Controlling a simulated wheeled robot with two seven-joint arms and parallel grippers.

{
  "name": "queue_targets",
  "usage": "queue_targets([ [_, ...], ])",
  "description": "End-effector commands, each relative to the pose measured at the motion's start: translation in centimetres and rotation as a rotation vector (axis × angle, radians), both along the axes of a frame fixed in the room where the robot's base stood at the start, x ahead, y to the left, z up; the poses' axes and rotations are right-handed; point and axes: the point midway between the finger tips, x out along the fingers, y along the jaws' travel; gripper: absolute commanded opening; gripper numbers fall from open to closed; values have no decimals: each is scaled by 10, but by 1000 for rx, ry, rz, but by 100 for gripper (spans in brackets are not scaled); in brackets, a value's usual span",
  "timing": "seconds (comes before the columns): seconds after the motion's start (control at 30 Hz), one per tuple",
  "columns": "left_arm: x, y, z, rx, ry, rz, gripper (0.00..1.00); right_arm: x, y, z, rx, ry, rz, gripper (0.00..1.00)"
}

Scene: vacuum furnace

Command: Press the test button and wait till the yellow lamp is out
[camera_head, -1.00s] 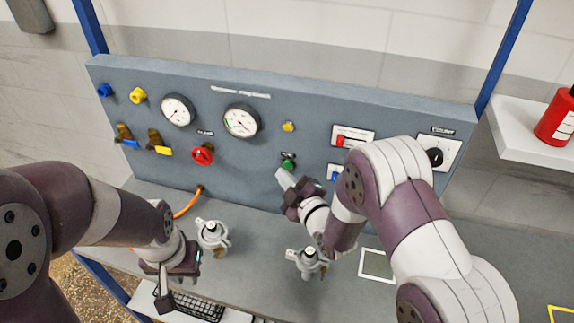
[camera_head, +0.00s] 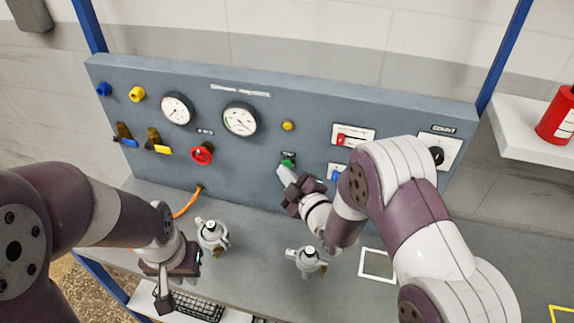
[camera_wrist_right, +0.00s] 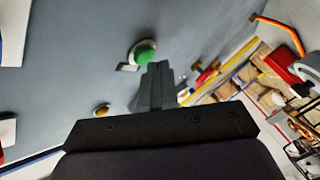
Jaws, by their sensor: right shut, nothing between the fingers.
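The green test button (camera_head: 288,162) is on the grey panel, low and right of the middle. It also shows in the right wrist view (camera_wrist_right: 145,53) in a pale ring. My right gripper (camera_head: 283,173) is shut and empty, its tips right at the button's lower edge; in the wrist view its fingertips (camera_wrist_right: 158,68) overlap the button's edge. Whether they touch or press it I cannot tell. The yellow lamp (camera_head: 288,126) is above the button and looks yellow; whether it glows is unclear. My left gripper (camera_head: 164,292) hangs low at left, away from the panel; its jaws are unclear.
Two round gauges (camera_head: 240,120), a red knob (camera_head: 202,154) and blue and yellow valves are left on the panel. Red (camera_head: 352,138) and blue switches and a black dial are right. Two metal fittings (camera_head: 306,260) stand on the bench (camera_head: 262,262). A red cylinder is on the right shelf.

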Motion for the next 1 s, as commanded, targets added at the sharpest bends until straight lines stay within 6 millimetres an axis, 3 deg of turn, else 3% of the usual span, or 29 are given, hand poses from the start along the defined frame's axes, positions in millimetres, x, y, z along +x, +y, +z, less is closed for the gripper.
queue_targets([
  [1.0, 0, 0, -4, 0, 0, 0, 18, 8, -2, 1, 1, -1, -1, 0],
])
